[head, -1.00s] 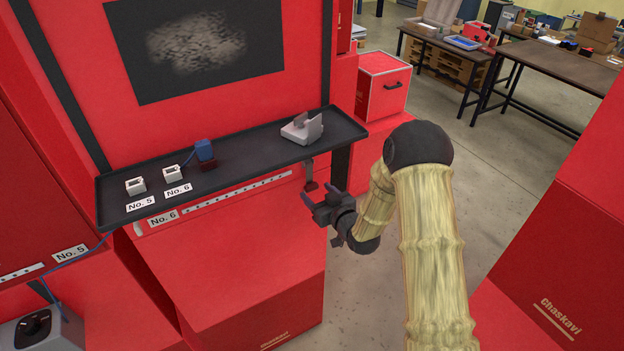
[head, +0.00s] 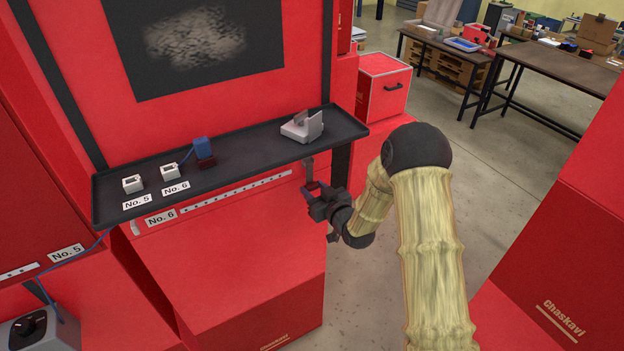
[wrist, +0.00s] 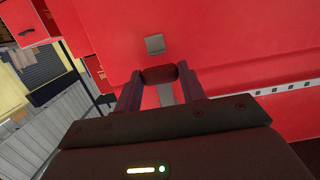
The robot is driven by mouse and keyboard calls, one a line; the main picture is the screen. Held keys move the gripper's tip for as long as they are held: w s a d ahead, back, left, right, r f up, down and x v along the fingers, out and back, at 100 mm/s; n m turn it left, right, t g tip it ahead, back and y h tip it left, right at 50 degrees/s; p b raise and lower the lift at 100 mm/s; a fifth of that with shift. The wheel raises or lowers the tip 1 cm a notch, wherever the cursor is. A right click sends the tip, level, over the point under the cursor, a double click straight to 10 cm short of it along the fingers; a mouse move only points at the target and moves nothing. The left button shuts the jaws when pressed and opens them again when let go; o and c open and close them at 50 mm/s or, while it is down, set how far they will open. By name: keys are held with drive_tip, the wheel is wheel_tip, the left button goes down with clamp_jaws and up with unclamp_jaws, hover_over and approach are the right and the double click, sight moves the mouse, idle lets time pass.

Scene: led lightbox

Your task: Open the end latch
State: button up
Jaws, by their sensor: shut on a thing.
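The end latch (head: 308,168) is a narrow grey strap below the right end of the black shelf. In the wrist view, its dark red-brown grip (wrist: 158,74) lies crosswise between my two fingertips. A short piece of the grey strap (wrist: 165,94) shows between the fingers, and a small grey plate (wrist: 155,44) sits on the red panel just beyond the grip. My gripper (head: 312,189) is shut on the latch grip, in front of the red cabinet. In the head view, the fingers partly hide the grip.
Red cabinets (head: 545,240) stand on the right. Open floor (head: 400,110) lies behind my arm.

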sight(313, 186)
drive_tip(key=shift+v, duration=0.95)
drive_tip(key=shift+d+r, duration=0.1)
drive_tip(key=shift+r, duration=0.05)
drive_tip(key=shift+s+d+r, duration=0.35)
drive_tip(key=shift+s+d, duration=0.05)
drive_tip(key=shift+s, duration=0.25)
drive_tip(key=shift+r, duration=0.1)
drive_tip(key=shift+s+d+r, duration=0.45)
drive_tip(key=shift+s+r, duration=0.2)
drive_tip(key=shift+s, duration=0.05)
drive_tip(key=shift+r, duration=0.1)
